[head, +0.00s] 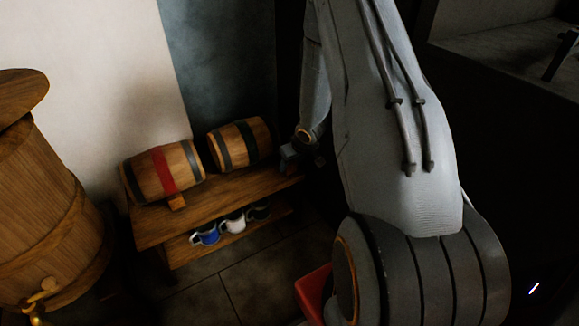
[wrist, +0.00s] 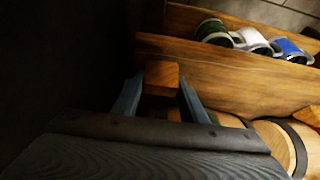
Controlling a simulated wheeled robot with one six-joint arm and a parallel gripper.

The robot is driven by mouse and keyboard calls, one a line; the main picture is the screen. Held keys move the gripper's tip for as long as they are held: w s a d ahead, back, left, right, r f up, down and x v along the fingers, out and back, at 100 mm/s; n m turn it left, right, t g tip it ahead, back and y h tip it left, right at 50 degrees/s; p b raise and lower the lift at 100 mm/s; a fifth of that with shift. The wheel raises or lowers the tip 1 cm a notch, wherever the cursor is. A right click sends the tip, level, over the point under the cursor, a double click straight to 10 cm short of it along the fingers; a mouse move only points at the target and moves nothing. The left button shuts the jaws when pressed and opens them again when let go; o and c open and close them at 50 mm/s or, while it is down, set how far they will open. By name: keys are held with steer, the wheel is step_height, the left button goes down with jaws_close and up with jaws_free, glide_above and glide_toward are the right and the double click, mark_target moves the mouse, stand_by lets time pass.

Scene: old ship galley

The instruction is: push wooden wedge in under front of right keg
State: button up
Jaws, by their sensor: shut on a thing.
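The right keg (head: 240,143), with dark bands, lies on its side on the wooden bench. My gripper (head: 288,158) is just right of it, over the bench's right end. In the wrist view, my gripper (wrist: 160,88) is shut on the wooden wedge (wrist: 162,72), which sticks out between the two fingers over the bench top. Part of a keg with a dark band (wrist: 275,143) shows at the lower right, apart from the wedge. The wedge cannot be made out in the head view.
The left keg (head: 142,178), with a red band, has a wooden block (head: 177,201) under its front. The bench (head: 155,232) has a lower shelf with blue, white and dark green mugs (head: 233,222). A large barrel (head: 45,205) stands at left. The bench's front strip is clear.

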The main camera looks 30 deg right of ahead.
steer(key=shift+r+p, duration=1.4)
steer(key=shift+p, duration=0.3)
